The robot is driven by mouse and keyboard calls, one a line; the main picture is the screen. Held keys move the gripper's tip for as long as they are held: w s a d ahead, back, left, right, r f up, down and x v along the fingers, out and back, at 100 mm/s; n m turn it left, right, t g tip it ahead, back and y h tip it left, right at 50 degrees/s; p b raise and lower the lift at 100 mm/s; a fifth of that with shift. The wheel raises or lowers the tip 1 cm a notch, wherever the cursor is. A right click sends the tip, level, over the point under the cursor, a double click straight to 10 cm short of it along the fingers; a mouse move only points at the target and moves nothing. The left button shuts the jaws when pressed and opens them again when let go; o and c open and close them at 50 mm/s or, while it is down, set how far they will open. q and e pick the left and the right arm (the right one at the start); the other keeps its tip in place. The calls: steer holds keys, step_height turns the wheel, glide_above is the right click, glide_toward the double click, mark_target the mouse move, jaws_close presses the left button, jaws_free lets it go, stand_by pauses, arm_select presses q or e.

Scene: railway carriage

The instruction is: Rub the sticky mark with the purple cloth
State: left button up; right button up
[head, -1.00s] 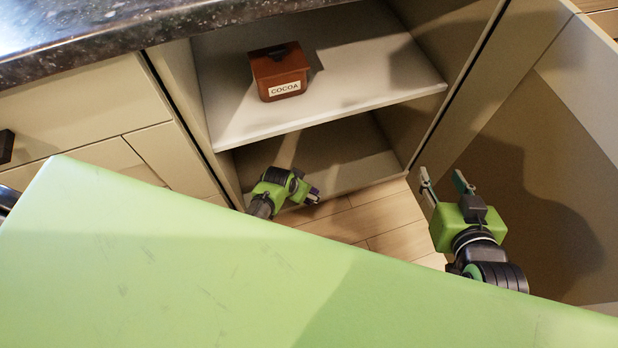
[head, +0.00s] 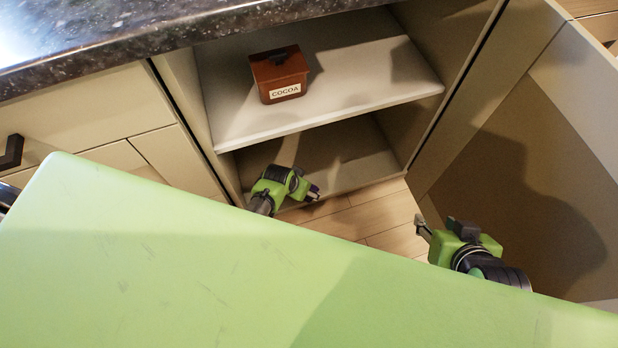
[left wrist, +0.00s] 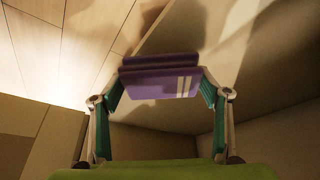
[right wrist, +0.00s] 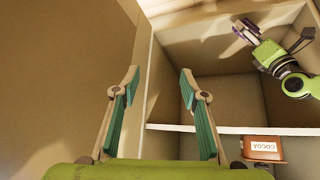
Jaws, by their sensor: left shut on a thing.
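The purple cloth (left wrist: 160,83) is a folded pad with two white stripes at one end. My left gripper (head: 310,192) is shut on it in the lower compartment of the open cabinet, just below the shelf's level. The cloth also shows at the fingertips in the right wrist view (right wrist: 241,31). Whether it touches the compartment's surface I cannot tell. I cannot make out the sticky mark in any view. My right gripper (head: 421,226) is beside the cabinet, at the right of its opening. In the right wrist view its fingers (right wrist: 159,75) are apart and empty.
A brown cocoa box (head: 279,75) stands on the pale middle shelf (head: 370,95), above my left gripper. The open cabinet door (head: 500,190) is close to my right gripper. A dark speckled countertop (head: 130,30) overhangs the cabinet. Wood floor (head: 375,220) shows in front.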

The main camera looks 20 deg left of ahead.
arm_select(q)
steer(key=shift+r+p, duration=0.45)
steer(key=shift+r, duration=0.05)
steer(key=shift+r+p, duration=0.7)
steer(key=shift+p, duration=0.05)
steer(key=shift+r+p, duration=0.9)
steer(key=shift+p, duration=0.05)
arm_select(e)
steer(key=s+d+f+g+h, duration=0.1)
steer(key=s+d+f+g, duration=0.1)
steer(key=s+f+g, duration=0.2)
steer(key=s, duration=0.3)
steer(key=shift+s+d+f, duration=0.2)
steer(key=shift+s, duration=0.05)
